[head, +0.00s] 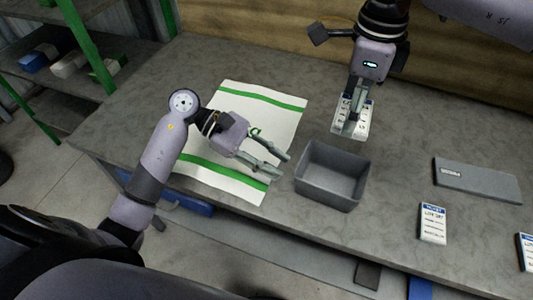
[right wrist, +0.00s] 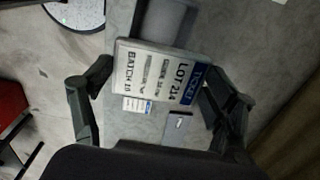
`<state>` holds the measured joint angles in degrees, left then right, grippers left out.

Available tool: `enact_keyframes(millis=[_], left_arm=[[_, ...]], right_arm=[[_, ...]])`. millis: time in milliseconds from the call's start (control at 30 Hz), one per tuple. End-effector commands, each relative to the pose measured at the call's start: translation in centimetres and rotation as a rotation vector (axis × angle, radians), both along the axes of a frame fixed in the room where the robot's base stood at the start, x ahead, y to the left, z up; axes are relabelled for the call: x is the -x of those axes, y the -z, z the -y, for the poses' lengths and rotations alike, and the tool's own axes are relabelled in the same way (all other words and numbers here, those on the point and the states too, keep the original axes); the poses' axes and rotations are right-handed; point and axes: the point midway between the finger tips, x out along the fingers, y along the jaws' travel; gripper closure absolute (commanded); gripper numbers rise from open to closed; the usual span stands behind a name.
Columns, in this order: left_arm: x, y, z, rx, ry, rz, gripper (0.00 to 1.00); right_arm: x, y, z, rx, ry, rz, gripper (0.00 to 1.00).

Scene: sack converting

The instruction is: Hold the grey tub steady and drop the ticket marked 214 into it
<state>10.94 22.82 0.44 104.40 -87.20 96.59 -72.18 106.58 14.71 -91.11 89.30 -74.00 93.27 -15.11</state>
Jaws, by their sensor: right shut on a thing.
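The grey tub (head: 311,178) stands upright and open-topped near the table's front edge in the head view; its inside looks empty. My left gripper (head: 284,167) is open just left of the tub, fingers pointing at its left wall; I see no clear contact. My right gripper (head: 350,127) points down behind and above the tub, shut on a white ticket (head: 345,129). In the right wrist view this ticket (right wrist: 158,75) reads LOT 214, BATCH 18, with a blue band at one end. Part of the tub (right wrist: 165,22) shows beyond it.
A white sack with green stripes (head: 262,118) lies flat under my left gripper. Two other tickets, one nearer (head: 432,226) and one at the right edge (head: 525,252), lie right of the tub. A grey flat block (head: 478,181) lies behind them.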

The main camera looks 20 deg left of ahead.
Motion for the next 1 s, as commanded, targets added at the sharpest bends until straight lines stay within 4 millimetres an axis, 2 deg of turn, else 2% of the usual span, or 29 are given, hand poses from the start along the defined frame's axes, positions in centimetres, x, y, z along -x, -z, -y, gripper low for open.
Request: enact_keyframes(millis=[300, 500, 700, 1000], left_arm=[[0.3, 2.2, 5.8, 0.007, -0.001, -0.001, 0.72], [0.4, 3.3, 8.3, 0.004, -0.002, -0.001, 0.72], [0.4, 3.8, 9.3, 0.002, -0.002, 0.000, 0.72], [0.4, 3.8, 9.4, 0.001, -0.002, 0.000, 0.74]], right_arm=[[0.0, 0.0, 0.0, 0.000, 0.000, 0.000, 0.49], [0.0, 0.0, 0.0, 0.000, 0.000, 0.000, 0.49], [0.0, 0.0, 0.0, 0.000, 0.000, 0.000, 0.49], [0.0, 0.0, 0.0, 0.000, 0.000, 0.000, 0.49]])
